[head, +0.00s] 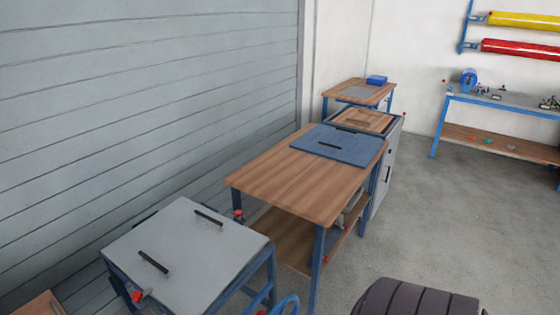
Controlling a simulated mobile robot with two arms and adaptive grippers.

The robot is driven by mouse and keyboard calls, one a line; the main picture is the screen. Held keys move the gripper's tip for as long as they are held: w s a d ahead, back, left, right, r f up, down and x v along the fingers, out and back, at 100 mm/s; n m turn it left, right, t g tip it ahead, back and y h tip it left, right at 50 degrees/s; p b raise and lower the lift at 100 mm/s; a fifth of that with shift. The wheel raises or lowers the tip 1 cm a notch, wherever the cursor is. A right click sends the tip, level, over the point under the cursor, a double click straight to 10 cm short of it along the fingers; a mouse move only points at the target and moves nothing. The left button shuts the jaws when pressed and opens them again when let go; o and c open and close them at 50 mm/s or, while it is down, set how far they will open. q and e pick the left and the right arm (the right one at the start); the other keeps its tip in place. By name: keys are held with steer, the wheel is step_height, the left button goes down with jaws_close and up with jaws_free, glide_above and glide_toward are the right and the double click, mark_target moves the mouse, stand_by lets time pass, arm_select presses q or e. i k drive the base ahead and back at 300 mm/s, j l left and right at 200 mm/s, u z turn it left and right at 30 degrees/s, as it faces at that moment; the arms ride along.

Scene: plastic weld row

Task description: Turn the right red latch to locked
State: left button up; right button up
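A grey-topped table (190,250) with two black handles stands at the lower left. One red latch (137,295) is at its front-left edge, low in the view. Neither of my grippers is in view.
A wooden bench (285,175) bearing a blue panel (338,146) stands beyond the grey table. More benches line up behind it. A dark ribbed seat-like object (415,298) is at the bottom. Concrete floor (440,220) is open to the right.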

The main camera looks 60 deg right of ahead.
mark_target(239, 214)
steer(key=z, duration=1.4)
steer(key=u, duration=0.3)
steer(key=i+l+u, duration=0.15)
steer(key=u, duration=0.15)
steer(key=i+l+u, duration=0.1)
steer(key=l+u, duration=0.2)
steer(key=i+l+u, duration=0.1)
steer(key=l+u, duration=0.25)
